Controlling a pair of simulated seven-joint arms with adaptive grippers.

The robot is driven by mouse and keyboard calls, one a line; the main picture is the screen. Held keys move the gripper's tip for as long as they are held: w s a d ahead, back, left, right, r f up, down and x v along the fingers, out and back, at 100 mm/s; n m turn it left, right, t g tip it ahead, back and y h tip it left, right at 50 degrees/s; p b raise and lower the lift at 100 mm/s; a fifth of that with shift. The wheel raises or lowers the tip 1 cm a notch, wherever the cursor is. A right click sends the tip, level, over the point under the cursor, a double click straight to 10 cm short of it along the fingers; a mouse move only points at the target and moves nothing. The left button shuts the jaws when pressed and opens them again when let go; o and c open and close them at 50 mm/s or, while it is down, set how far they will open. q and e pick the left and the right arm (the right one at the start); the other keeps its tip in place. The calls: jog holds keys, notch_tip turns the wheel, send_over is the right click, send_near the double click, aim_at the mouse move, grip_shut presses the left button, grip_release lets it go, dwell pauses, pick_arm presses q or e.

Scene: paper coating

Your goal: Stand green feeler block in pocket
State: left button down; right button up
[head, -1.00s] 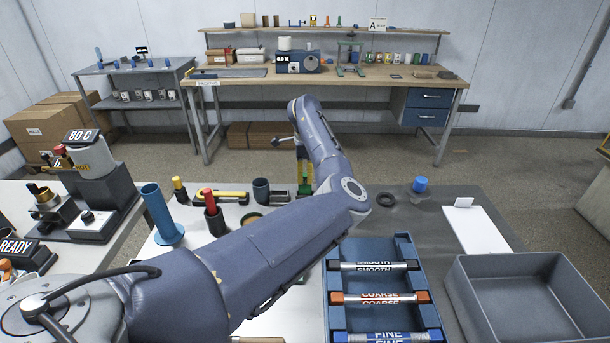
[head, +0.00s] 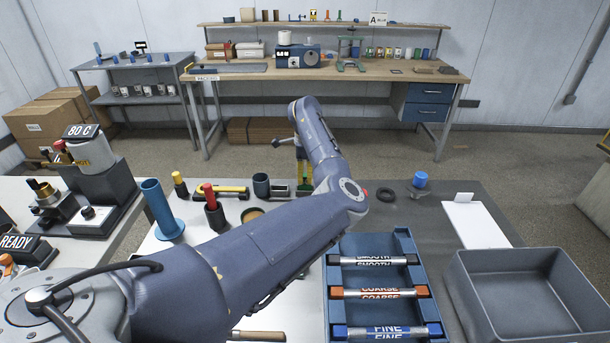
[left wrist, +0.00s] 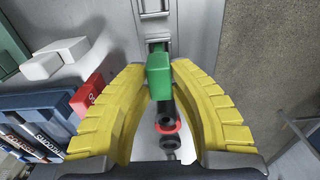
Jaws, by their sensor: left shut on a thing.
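My left gripper (left wrist: 162,70) is shut on the green feeler block (left wrist: 160,78), which sits between its yellow finger pads in the left wrist view. A grey metal piece with a slot (left wrist: 156,25) lies just beyond the block in that view. I cannot tell whether the block touches it or is inside a pocket. In the head view my left gripper (head: 303,178) is small and partly hidden behind my forearm, at the far edge of the white table. A dark rod with a red ring (left wrist: 167,127) shows below the block in the wrist view. My right gripper is not in view.
A blue rack (head: 336,270) with bars marked SMOOTH, COARSE and FINE stands right of my arm. A grey bin (head: 525,262) and white sheet (head: 476,224) lie farther right. A blue tube (head: 160,208), red-topped tool (head: 212,205) and dark cup (head: 261,186) stand left.

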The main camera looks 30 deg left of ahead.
pick_arm(q)
jog(key=shift+f, duration=0.2)
jog(key=c, duration=1.2)
grip_release()
notch_tip(320, 180, up, 12)
